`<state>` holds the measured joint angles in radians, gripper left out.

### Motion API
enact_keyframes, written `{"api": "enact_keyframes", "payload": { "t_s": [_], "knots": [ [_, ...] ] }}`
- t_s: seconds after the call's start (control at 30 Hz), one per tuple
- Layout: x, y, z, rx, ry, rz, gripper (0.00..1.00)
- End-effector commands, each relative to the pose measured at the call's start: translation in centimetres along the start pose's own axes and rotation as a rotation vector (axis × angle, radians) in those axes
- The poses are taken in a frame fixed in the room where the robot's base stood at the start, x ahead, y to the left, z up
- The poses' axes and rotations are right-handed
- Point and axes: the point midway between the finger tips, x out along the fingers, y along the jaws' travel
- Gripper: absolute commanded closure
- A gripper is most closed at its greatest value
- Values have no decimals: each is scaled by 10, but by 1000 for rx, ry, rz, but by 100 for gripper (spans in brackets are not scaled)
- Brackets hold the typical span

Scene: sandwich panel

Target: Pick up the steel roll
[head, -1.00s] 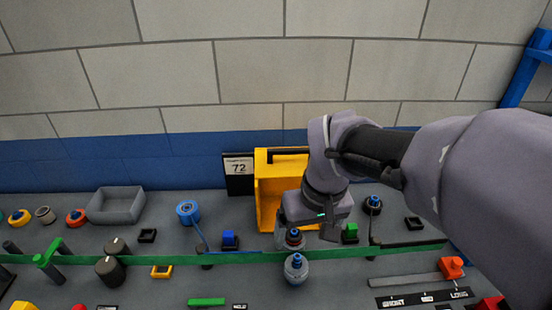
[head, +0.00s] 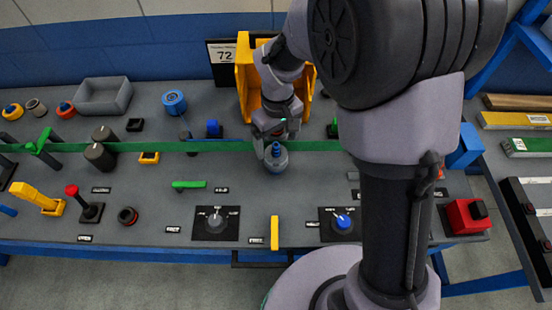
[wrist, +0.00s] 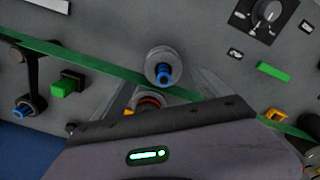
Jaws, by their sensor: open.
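The steel roll (head: 276,161) is a grey disc with a blue core, on the bench just in front of the green strip. In the wrist view the roll (wrist: 163,65) lies ahead of the jaws, at the upper middle. My gripper (head: 275,141) is open, pointing down behind the roll, close to it; contact cannot be told. In the wrist view the gripper (wrist: 160,95) has its fingers spread to either side. An orange-ringed part (wrist: 150,101) shows between them, partly hidden by the gripper body.
The green strip (head: 220,147) runs across the bench. A yellow bin (head: 246,80) stands behind my gripper, and a blue roll (head: 174,102) to its left. A green lever (head: 189,184) and a knob panel (head: 216,222) are in front. A grey tray (head: 103,96) sits back left.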

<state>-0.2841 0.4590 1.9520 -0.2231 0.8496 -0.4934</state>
Motion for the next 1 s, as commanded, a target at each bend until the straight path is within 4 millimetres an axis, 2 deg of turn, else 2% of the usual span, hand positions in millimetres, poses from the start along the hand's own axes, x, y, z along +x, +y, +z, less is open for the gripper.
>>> {"api": "enact_keyframes", "payload": {
  "t_s": [0.27, 0.47, 0.9, 1.0],
  "knots": [
    [50, -8, 2, 0, -2, -1, 14],
    [50, -7, 2, 1, 0, 0, 14],
    [49, -7, 2, 1, 0, 0, 97],
    [49, -7, 1, 1, 0, 0, 97]
  ]
}}
